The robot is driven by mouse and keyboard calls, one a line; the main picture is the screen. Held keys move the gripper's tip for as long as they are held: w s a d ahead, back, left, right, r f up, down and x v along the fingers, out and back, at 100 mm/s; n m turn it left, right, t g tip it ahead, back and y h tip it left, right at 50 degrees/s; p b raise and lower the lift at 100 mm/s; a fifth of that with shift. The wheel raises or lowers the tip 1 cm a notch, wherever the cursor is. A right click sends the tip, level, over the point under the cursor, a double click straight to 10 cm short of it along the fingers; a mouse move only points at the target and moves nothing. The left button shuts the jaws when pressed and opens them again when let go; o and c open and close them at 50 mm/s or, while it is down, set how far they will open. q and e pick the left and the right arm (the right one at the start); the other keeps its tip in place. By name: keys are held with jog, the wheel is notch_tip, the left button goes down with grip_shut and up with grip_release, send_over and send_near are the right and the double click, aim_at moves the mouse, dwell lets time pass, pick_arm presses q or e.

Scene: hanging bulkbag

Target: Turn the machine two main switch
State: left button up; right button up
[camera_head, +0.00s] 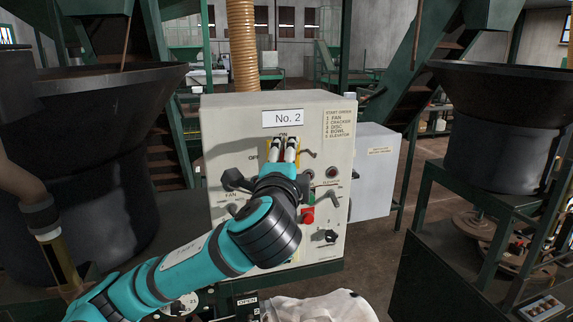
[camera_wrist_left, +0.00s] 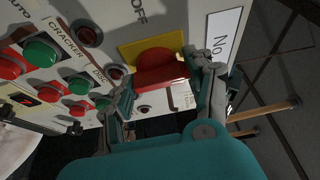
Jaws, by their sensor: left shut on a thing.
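The No. 2 control panel (camera_head: 225,120) is a beige box in the middle of the head view. Its main switch is a red knob (camera_wrist_left: 160,68) on a yellow plate (camera_wrist_left: 135,48) in the left wrist view. In the head view only bits of the yellow plate show behind my fingers, below the "No. 2" label (camera_head: 283,118). My left gripper (camera_head: 284,150) reaches up to the switch, and its fingers (camera_wrist_left: 168,88) stand on both sides of the red knob, shut on it. My right gripper is not in view.
Green and red buttons (camera_wrist_left: 42,52) sit beside the switch on the panel. A smaller grey box (camera_head: 375,170) adjoins the panel's right side. Dark hoppers stand left (camera_head: 90,170) and right (camera_head: 490,130). A white bag (camera_head: 325,306) lies below the panel.

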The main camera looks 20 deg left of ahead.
pick_arm(q)
jog(key=n+y+b, duration=0.3)
jog(key=n+b, duration=0.4)
jog(key=n+y+b, duration=0.3)
jog(key=n+b, duration=0.4)
jog(key=n+y+b, duration=0.2)
jog(key=n+b, duration=0.5)
jog(key=b, duration=0.1)
jog(key=shift+w+d+f+n+t+y, duration=0.15)
jog(key=shift+d+f+n+t+y, duration=0.05)
jog(key=shift+f+n+t+y, duration=0.2)
jog(key=shift+r, duration=0.1)
jog(key=o, duration=1.2)
jog(key=shift+a, duration=0.15)
